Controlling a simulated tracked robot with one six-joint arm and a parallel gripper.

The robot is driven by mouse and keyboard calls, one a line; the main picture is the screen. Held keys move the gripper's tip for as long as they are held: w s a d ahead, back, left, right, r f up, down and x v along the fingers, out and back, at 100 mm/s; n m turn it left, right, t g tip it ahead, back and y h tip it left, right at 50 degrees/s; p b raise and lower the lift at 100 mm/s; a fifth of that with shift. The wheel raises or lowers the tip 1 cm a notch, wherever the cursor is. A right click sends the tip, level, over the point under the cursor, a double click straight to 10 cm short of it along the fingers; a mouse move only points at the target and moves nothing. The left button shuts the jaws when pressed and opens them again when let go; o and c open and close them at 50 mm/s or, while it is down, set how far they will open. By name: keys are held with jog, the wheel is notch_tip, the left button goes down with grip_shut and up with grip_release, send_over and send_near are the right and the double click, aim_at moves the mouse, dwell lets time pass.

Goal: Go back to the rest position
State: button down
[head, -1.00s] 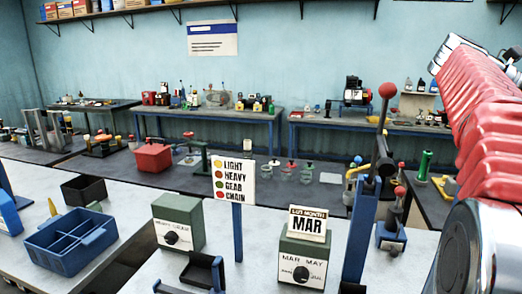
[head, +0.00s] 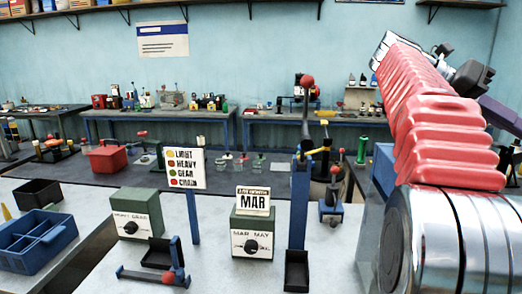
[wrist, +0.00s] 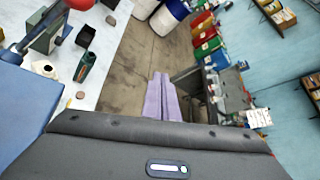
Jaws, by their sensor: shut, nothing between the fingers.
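My gripper's purple fingers (wrist: 163,98) are together, with nothing between them, in the wrist view. They hang over brown floor, beyond the edge of the pale bench. In the head view my arm rises at the right with red ribbed covers, and part of the purple gripper (head: 503,115) shows at the right edge. The fingertips are not clear there. My gripper is apart from every object on the bench.
On the pale bench (head: 90,235) stand a MAR dial box (head: 252,246), a second green dial box (head: 136,225), a colour sign (head: 185,168), a red-knobbed lever (head: 308,82) and a blue divided tray (head: 37,232). The wrist view shows blue-and-white drums (wrist: 168,17) on the floor.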

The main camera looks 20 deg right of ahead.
jog(key=w+a+f+m+t+y, duration=0.1)
jog(key=w+a+f+m+t, duration=0.3)
jog(key=a+f, duration=0.55)
jog(key=w+a+f+m+t+y, duration=0.1)
jog(key=w+a+f+m+t, duration=0.1)
jog(key=w+a+f+t, duration=0.6)
jog(key=s+a+f+m+t+y, duration=0.1)
jog(key=s+a+f+m+y, duration=0.1)
jog(key=a+f, duration=0.4)
jog(key=s+a+f+m+t+y, duration=0.1)
jog(key=a+f+m, duration=0.4)
jog(key=a, duration=0.7)
jog(key=s+a+f+m+t+y, duration=0.1)
jog(key=s+a+f+m+y, duration=0.2)
jog(key=a+f, duration=0.4)
jog(key=shift+s+a+m+y, duration=0.3)
jog(key=shift+s+a+y, duration=0.3)
jog(key=shift+a, duration=0.45)
jog(key=shift+f, duration=0.1)
